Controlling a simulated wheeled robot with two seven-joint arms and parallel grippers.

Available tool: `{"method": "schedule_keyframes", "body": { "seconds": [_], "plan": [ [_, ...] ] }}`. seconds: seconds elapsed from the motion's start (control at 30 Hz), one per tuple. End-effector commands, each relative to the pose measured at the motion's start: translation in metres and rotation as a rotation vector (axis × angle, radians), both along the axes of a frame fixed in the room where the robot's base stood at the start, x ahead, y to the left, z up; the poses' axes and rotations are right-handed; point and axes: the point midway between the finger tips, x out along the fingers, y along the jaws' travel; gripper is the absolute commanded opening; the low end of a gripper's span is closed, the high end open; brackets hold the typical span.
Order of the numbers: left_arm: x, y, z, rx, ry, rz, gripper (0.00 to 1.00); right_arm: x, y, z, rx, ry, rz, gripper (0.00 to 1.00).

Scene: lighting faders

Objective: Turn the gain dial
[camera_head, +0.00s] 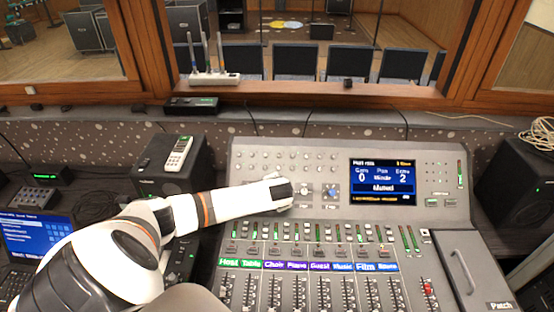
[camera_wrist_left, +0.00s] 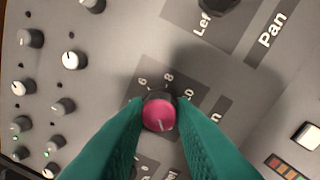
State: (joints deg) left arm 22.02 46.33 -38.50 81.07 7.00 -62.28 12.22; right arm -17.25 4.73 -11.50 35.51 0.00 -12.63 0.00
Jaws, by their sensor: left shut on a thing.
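In the left wrist view, a dial with a pinkish-red cap (camera_wrist_left: 159,114) stands on the grey console, with 6, 8 and 10 printed around its rim. A pale pointer line on the cap points toward the bottom of the picture. My left gripper (camera_wrist_left: 160,118) is shut on this dial, its green fingers on either side. In the head view, my left gripper (camera_head: 287,192) reaches in from the left over the console (camera_head: 235,165) and hides the dial. The screen (camera_head: 383,182) reads Gain 0 and Extra 2, with Muted below. My right gripper is out of view.
A dark knob by the Pan label (camera_wrist_left: 215,6) is close by in the left wrist view. Small grey knobs (camera_wrist_left: 71,60) stand to the left. In the head view, faders (camera_head: 322,290) fill the lower console. A black speaker (camera_head: 170,160) stands left of it.

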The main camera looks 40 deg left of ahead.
Motion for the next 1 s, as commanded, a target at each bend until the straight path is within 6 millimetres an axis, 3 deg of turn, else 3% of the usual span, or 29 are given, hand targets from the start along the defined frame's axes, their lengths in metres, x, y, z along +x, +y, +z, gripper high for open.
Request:
{"method": "schedule_keyframes", "body": {
  "seconds": [0.6, 1.0],
  "plan": [
    [-0.001, 0.000, 0.002, 0.254, 0.216, -0.378, 0.00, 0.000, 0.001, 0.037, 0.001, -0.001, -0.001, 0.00],
    [-0.001, 0.001, 0.000, 0.447, 0.376, -0.665, 0.00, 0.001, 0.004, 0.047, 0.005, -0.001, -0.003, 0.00]
  ]
}}
